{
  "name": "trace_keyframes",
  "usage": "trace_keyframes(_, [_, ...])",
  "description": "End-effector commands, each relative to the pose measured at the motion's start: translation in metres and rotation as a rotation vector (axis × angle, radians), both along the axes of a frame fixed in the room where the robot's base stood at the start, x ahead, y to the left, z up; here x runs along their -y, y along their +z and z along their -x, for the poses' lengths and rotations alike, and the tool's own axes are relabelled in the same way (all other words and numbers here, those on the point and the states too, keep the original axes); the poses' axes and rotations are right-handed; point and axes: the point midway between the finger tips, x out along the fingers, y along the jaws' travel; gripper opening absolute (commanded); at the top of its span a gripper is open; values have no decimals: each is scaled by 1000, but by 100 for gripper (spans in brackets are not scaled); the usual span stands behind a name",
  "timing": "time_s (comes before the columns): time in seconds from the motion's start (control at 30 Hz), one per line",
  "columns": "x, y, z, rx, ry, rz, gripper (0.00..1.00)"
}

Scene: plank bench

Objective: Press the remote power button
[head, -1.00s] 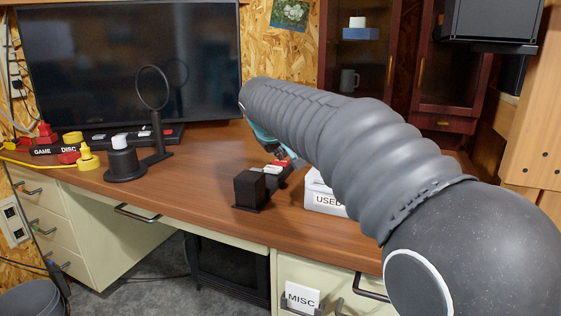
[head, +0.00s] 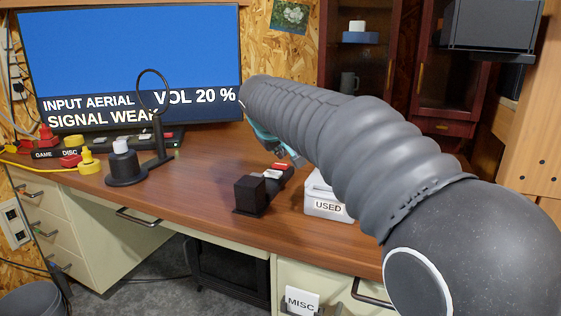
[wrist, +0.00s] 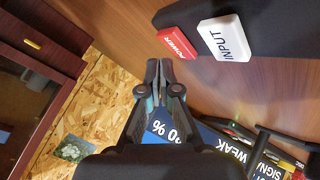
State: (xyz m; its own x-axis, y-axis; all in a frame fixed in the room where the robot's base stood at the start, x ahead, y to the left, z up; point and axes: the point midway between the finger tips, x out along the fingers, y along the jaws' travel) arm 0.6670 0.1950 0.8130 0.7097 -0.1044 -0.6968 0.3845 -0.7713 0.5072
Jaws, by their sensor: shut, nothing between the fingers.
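The remote is a black body (head: 250,194) on the bench, with its red power button (head: 281,166) at the far end and a white button in front. In the wrist view the red button reads POWER (wrist: 178,43), beside the white INPUT button (wrist: 224,38). My gripper (wrist: 159,62) is shut and empty, its tips just beside the red button in that view; I cannot tell whether they touch it. In the head view my gripper (head: 298,160) is partly hidden by my arm. The television (head: 130,50) is lit blue with "INPUT AERIAL", "VOL 20 %" and "SIGNAL WEAK".
A white box labelled USED (head: 328,207) stands right of the remote. A black ring stand (head: 158,140) and a black base with a white top (head: 124,165) stand to the left, near yellow and red plugs. The bench front between them and the remote is clear.

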Motion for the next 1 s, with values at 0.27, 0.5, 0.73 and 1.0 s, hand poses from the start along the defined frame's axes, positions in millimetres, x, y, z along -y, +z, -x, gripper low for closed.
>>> trace_keyframes(0.27, [0,0,0,0,0,0,0])
trace_keyframes(0.5, [0,16,0,0,0,0,0])
trace_keyframes(0.73, [0,36,0,-1,-1,0,0])
trace_keyframes(1.0, [0,51,0,-1,-1,0,0])
